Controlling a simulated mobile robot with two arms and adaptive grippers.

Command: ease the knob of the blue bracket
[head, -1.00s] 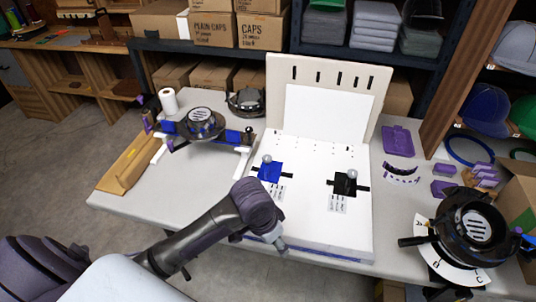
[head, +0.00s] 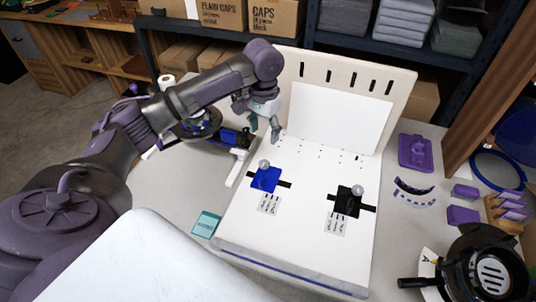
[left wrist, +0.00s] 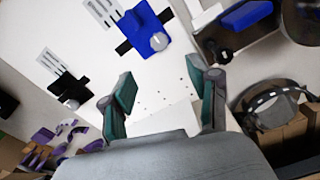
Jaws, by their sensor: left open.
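The blue bracket (head: 266,179) is fixed on the white board (head: 300,235), with a grey round knob (head: 264,164) at its top edge. It also shows in the left wrist view (left wrist: 147,27), with its knob (left wrist: 158,41) facing me. A black bracket (head: 348,203) with a similar knob (head: 358,191) sits to its right. My left gripper (head: 264,132) is open and empty, above the board and behind the blue bracket. Its two teal fingers (left wrist: 163,105) are apart in the left wrist view, and nothing is between them. My right gripper is not in view.
An upright white panel (head: 335,115) stands behind the board. A teal card (head: 206,224) lies left of the board. Free table shows at the left.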

